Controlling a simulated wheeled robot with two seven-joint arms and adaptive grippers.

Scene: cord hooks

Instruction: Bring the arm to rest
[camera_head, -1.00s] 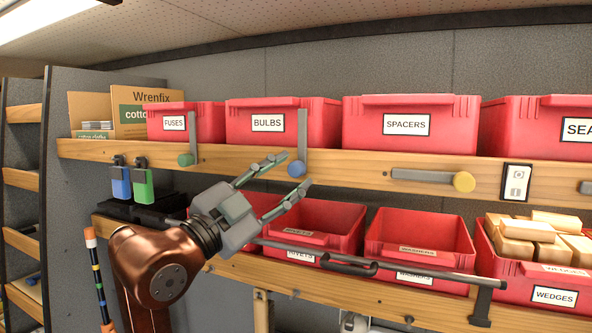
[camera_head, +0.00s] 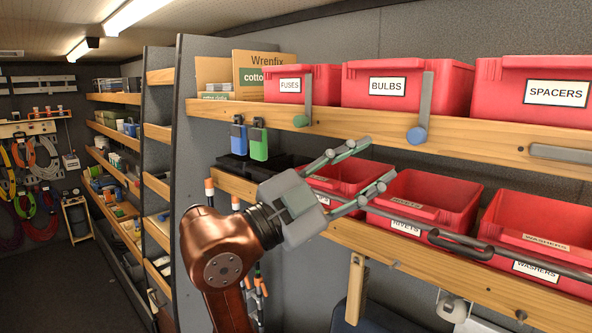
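Upper red bins for fuses (camera_head: 325,80), bulbs (camera_head: 440,90) and spacers (camera_head: 500,90) stand on a wooden rail (camera_head: 370,125). A grey bar (camera_head: 400,219) runs across the lower bins. Coiled cords (camera_head: 45,165) hang far left.

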